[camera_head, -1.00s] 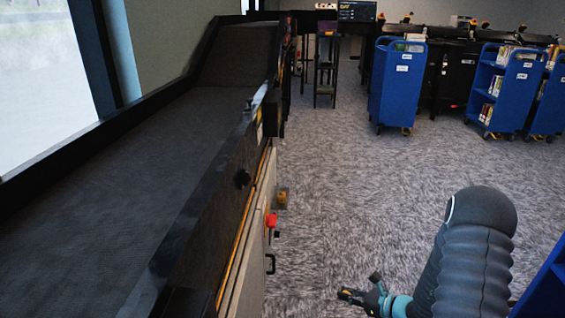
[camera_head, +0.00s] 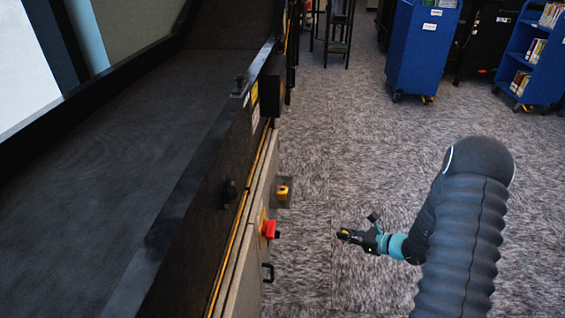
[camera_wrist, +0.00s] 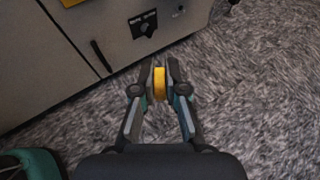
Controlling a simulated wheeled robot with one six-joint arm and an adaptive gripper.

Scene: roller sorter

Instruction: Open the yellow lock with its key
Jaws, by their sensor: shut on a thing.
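A small yellow lock (camera_head: 283,191) sits in a dark or see-through housing on the side of the sorter. It is beyond the red button and left of my gripper in the head view. My gripper (camera_head: 345,235) is out over the carpet, to the right of the sorter's side and apart from it. In the wrist view my gripper (camera_wrist: 159,84) is shut on a yellow rounded piece, the yellow key (camera_wrist: 159,85) by its look. The key's shaft and tip cannot be made out.
The sorter's long dark belt (camera_head: 110,150) fills the left. A red button (camera_head: 269,229) and a black handle (camera_head: 268,272) stick out from its side. A blue book cart (camera_head: 420,48) and another blue cart (camera_head: 535,55) stand at the back right. Carpet between is clear.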

